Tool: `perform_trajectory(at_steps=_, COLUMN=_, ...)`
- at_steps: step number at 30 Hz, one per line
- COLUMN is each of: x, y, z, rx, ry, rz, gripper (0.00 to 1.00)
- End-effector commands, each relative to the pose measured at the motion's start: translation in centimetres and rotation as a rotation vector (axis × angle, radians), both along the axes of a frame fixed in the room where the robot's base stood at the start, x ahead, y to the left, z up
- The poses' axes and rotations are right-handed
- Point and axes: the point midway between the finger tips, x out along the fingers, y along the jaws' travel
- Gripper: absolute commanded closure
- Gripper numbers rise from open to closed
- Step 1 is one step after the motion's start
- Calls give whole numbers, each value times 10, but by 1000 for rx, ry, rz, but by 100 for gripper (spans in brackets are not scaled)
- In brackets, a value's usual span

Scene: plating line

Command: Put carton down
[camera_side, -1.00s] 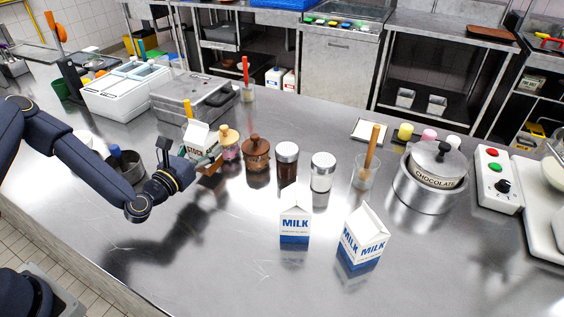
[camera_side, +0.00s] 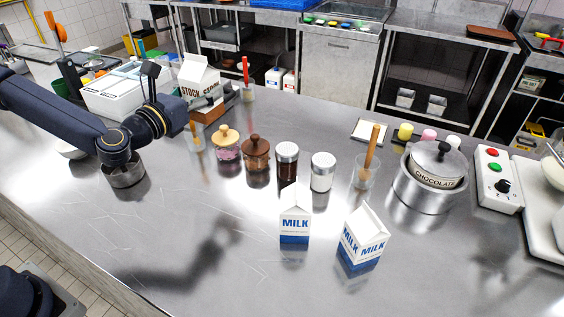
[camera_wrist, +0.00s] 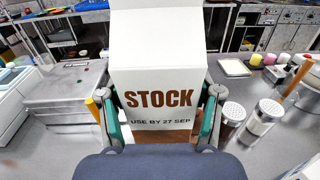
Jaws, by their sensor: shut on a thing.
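The stock carton (camera_side: 200,84) is white with a brown base and dark "STOCK" lettering. It is held upright above the counter in the side view, in front of the grey lidded box. It fills the middle of the wrist view (camera_wrist: 158,75). My gripper (camera_wrist: 160,128) is shut on the carton, with one green-padded finger on each side of it. In the side view my gripper (camera_side: 180,105) is partly hidden by my own wrist and the carton. Two milk cartons, one upright (camera_side: 295,222) and one turned (camera_side: 362,240), stand on the front of the counter.
A glass with a yellow stick (camera_side: 195,138), jars (camera_side: 256,155), a shaker (camera_side: 322,172) and a glass with a wooden stick (camera_side: 363,175) stand in a row. A chocolate pot (camera_side: 430,185) is at right. The steel counter (camera_side: 200,230) is clear at front left.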

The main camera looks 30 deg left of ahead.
Motion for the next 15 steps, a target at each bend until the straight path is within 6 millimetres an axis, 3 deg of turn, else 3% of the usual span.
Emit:
perform_trajectory(at_steps=8, x=3, y=-78, z=4, rx=-4, ry=-15, rz=-130, gripper=97)
perform_trajectory(at_steps=11, x=-1, y=-121, z=5, rx=-6, ry=-18, rz=-200, gripper=97)
perform_trajectory(at_steps=15, x=-18, y=-195, z=6, rx=-10, ry=-20, rz=-320, gripper=97)
